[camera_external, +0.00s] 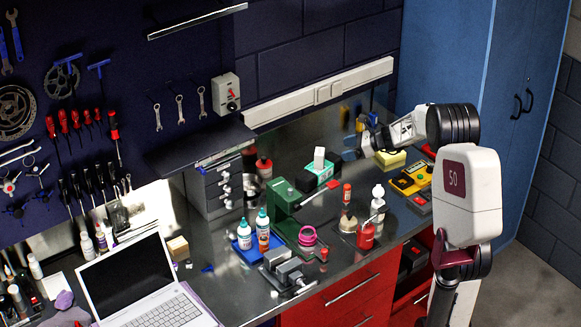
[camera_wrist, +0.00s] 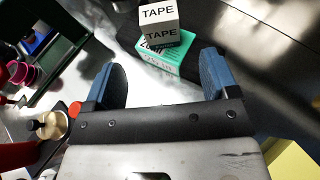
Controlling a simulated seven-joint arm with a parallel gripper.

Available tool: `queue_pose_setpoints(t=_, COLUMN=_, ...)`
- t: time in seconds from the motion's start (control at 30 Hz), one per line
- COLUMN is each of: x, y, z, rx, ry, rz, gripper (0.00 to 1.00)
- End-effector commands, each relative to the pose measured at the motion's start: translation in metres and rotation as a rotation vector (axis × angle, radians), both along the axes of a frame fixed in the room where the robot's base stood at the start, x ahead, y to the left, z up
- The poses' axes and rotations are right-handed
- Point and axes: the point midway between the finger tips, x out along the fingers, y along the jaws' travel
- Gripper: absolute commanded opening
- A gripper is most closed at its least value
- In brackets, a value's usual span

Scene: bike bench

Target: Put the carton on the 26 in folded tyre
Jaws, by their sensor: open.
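The carton is a small white box marked TAPE (camera_wrist: 159,22). In the external view the carton (camera_external: 319,159) stands upright on the green and black piece (camera_external: 316,179), on the bench behind the green stand. My gripper (camera_wrist: 161,80) is open and empty, its blue fingers apart, with the carton and green piece beyond the tips. In the external view my gripper (camera_external: 365,134) is above the bench, right of the carton.
A yellow block (camera_external: 390,159) lies below my wrist. A yellow meter (camera_external: 411,178) is farther right. The green stand (camera_external: 284,208), a red can (camera_external: 366,236) and bottles (camera_external: 263,231) stand nearer the front. Bare bench surrounds the green piece in places.

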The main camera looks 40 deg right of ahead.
Motion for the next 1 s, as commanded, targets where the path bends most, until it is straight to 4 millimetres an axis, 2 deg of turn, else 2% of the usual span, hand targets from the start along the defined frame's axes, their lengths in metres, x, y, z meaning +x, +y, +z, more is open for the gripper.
queue_pose_setpoints(t=0.17, x=-0.004, y=0.007, z=0.004, rx=-0.02, ry=-0.004, rz=0.019, gripper=0.8)
queue_pose_setpoints(t=0.37, x=-0.025, y=0.042, z=0.02, rx=-0.122, ry=-0.026, rz=0.118, gripper=0.8)
queue_pose_setpoints(t=0.47, x=-0.045, y=0.068, z=0.031, rx=-0.207, ry=-0.046, rz=0.203, gripper=0.8)
queue_pose_setpoints(t=0.7, x=-0.104, y=0.131, z=0.056, rx=-0.438, ry=-0.112, rz=0.44, gripper=0.8)
queue_pose_setpoints(t=0.87, x=-0.145, y=0.164, z=0.068, rx=-0.58, ry=-0.161, rz=0.594, gripper=0.8)
queue_pose_setpoints(t=1.0, x=-0.188, y=0.191, z=0.077, rx=-0.716, ry=-0.214, rz=0.746, gripper=0.8)
